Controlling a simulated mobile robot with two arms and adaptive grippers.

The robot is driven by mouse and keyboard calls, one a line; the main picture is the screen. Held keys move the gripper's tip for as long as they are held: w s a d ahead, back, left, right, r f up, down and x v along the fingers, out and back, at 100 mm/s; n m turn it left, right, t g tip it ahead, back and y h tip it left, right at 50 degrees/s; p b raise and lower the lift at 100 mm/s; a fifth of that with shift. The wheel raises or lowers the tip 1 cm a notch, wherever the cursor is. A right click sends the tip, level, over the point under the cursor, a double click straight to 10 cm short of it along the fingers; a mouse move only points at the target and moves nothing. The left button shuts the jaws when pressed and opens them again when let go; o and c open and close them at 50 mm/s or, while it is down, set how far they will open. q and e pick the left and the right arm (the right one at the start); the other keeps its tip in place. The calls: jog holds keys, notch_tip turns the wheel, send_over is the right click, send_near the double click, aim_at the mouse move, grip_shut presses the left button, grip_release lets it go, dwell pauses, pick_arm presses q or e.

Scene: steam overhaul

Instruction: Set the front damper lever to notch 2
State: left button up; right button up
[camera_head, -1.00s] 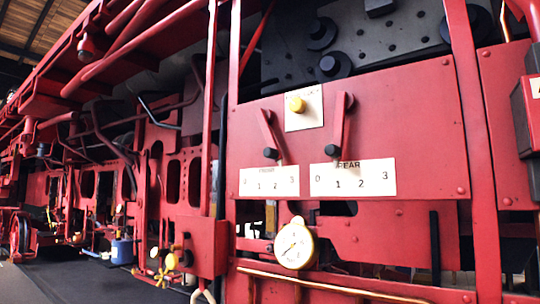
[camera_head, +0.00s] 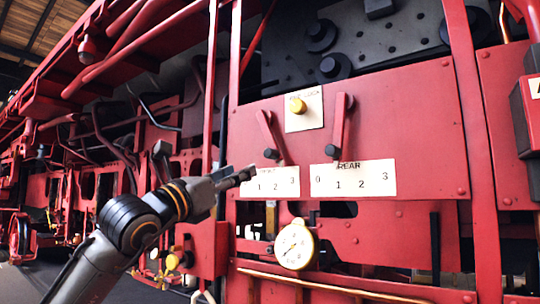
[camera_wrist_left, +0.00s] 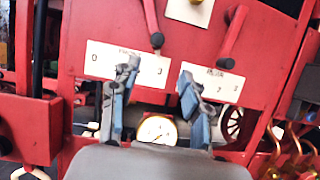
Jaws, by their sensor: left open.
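The front damper lever (camera_head: 268,133) is a red bar with a black knob on the red panel. It leans down to the right, towards the high end of its white 0–3 plate (camera_head: 285,181); the exact notch is unclear. My left gripper (camera_head: 245,176) is in front of the plate's left end, hiding its 0, lower left of the knob and apart from it. In the left wrist view the gripper (camera_wrist_left: 158,92) is open and empty. The front lever's knob (camera_wrist_left: 157,40) shows above and between its fingers. My right gripper is not in view.
The rear lever (camera_head: 340,125) hangs close on the right, above its own plate (camera_head: 378,178). A yellow knob (camera_head: 297,105) sits between the levers, higher up. A round gauge (camera_head: 294,246) is below. A red vertical post (camera_head: 212,85) stands left of the panel.

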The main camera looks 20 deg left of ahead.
aim_at(267, 154)
pick_arm(q)
jog(key=p+x, duration=0.2)
jog(key=x, duration=0.2)
jog(key=p+x, duration=0.3)
jog(key=x, duration=0.1)
jog(key=p+x, duration=0.2)
jog(key=x, duration=0.2)
jog(key=shift+w+a+r+p, duration=0.25)
jog(key=shift+r+p, duration=0.05)
jog(key=shift+r, duration=0.05)
jog(key=shift+w+d+r+p, duration=0.1)
jog(key=shift+w+d+p, duration=0.2)
jog(key=shift+w, duration=0.4)
